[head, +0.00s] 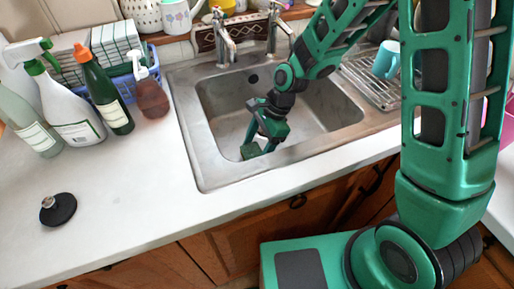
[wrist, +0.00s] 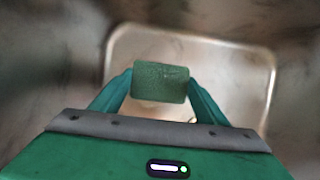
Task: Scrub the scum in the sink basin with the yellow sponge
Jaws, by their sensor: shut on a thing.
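The steel sink basin (head: 222,104) is set in the white counter. My gripper (head: 262,145) reaches down into it, near its front left part. In the wrist view, my gripper is shut on a sponge (wrist: 160,82), held between both fingertips. The face I see is green; no yellow shows there. In the head view the sponge (head: 250,151) is a small dull green block below the fingers. I cannot tell whether it touches the basin. Blurred dark smears (wrist: 62,52) show on the steel in the wrist view; I cannot tell scum from reflections.
Two taps (head: 222,38) stand behind the basin. Spray bottles (head: 62,105), a green bottle (head: 104,90) and a soap pump (head: 150,95) crowd the left counter. A black stopper (head: 58,209) lies at front left. A turquoise mug (head: 386,60) stands on the right drainer.

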